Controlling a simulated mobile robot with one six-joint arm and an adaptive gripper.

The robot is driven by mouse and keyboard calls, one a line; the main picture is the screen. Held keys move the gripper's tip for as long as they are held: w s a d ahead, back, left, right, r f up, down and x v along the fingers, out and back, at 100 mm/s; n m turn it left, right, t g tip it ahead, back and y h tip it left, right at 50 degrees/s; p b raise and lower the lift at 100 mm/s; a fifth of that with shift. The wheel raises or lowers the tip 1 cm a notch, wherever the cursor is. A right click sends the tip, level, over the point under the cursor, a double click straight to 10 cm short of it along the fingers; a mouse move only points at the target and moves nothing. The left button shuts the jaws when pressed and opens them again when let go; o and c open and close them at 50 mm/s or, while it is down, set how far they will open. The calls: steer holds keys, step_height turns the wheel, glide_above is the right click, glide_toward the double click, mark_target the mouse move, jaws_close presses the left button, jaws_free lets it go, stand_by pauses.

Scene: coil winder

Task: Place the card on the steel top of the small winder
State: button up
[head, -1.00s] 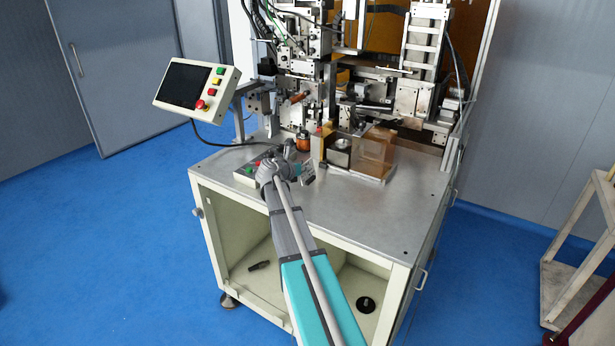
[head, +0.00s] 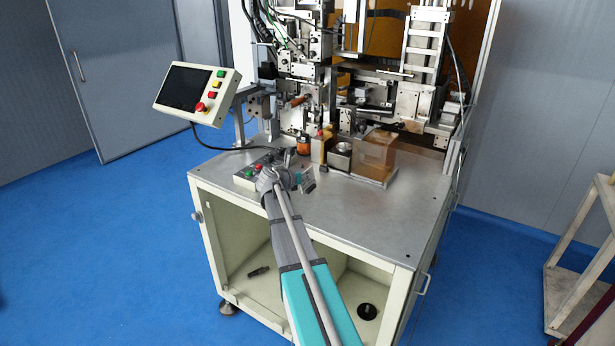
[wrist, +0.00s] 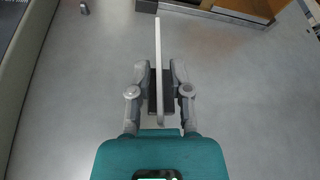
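The small winder's steel top (head: 385,212) is a flat grey plate on a cream cabinet. My gripper (head: 290,160) is low over its front left part, beside the button box. In the wrist view my gripper (wrist: 159,80) is shut on a thin white card (wrist: 158,45), which stands edge-on between the fingers and sticks out beyond them. The gripper and arm hide part of the top.
A button box (head: 247,178) sits left of my gripper. An orange-brown block (head: 375,152) and winder mechanisms stand behind. A screen panel (head: 196,92) hangs at the left. The front right of the top is clear. A cart (head: 580,245) stands at far right.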

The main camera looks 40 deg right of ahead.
steer(key=shift+o, duration=0.3)
steer(key=shift+r, duration=0.2)
steer(key=p+v, duration=0.4)
steer(key=v, duration=0.8)
steer(key=shift+p, duration=0.4)
steer(key=shift+f, duration=0.1)
steer(key=shift+a, duration=0.1)
steer(key=shift+s+a+f+m, duration=0.3)
steer(key=shift+s+a+m, duration=0.05)
steer(key=shift+m, duration=0.05)
steer(key=s+a+f+m+g+y, duration=0.1)
steer(key=s+a+f+m+y, duration=0.2)
steer(key=s+a+m, duration=0.4)
steer(key=s+a+f+m+g+y, duration=0.1)
steer(key=s+a+f+m+y, duration=0.3)
steer(key=a+m, duration=0.5)
steer(key=s+a+f+m+g+y, duration=0.2)
steer(key=s+a+f+m+y, duration=0.2)
steer(key=s+a, duration=0.5)
steer(key=a+m+y, duration=0.2)
steer(key=a+m, duration=0.1)
steer(key=shift+s+m, duration=0.35)
steer(key=shift+m, duration=0.05)
